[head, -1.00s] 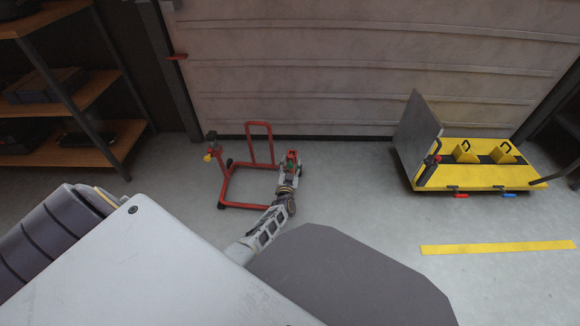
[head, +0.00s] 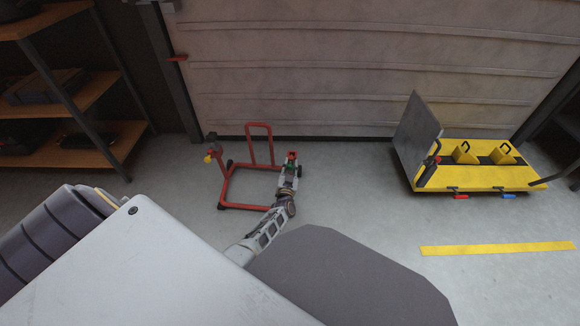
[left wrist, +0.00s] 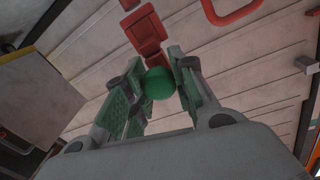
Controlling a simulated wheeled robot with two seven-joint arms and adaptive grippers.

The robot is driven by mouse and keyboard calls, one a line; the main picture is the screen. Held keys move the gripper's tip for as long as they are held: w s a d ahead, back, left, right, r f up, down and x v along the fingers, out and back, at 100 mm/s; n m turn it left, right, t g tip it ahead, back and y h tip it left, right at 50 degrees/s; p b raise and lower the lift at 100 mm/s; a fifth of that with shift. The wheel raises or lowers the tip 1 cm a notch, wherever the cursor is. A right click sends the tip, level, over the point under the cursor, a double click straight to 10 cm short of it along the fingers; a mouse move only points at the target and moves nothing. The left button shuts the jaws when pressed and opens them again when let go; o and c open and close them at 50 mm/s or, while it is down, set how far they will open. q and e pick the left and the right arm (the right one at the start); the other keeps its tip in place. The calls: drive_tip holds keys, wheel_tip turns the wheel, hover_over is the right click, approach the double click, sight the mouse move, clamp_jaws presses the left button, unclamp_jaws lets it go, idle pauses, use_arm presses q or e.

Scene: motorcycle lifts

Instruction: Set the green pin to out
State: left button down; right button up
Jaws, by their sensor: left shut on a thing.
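The green pin shows in the left wrist view as a round green knob (left wrist: 159,83) between my left gripper's fingers (left wrist: 158,88). A red bracket part (left wrist: 146,35) of the stand is right behind the knob. How far the pin is in or out cannot be told. My right gripper is not in view.
A yellow motorcycle lift (head: 480,178) with a grey upright plate stands at the right. A wooden shelf unit (head: 90,95) is at the left. A ribbed shutter wall (head: 350,70) is behind the stand. Floor between stand and lift is clear.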

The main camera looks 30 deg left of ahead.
use_arm(q)
drive_tip(key=shift+p+v, duration=0.75)
drive_tip(key=shift+v, duration=0.3)
drive_tip(key=shift+s+d+f, duration=0.1)
drive_tip(key=shift+s+d, duration=0.05)
drive_tip(key=c, duration=1.1)
unclamp_jaws()
drive_tip(key=shift+c, duration=0.2)
drive_tip(key=v, duration=0.7)
drive_tip(key=shift+s, duration=0.25)
drive_tip(key=shift+d, duration=0.15)
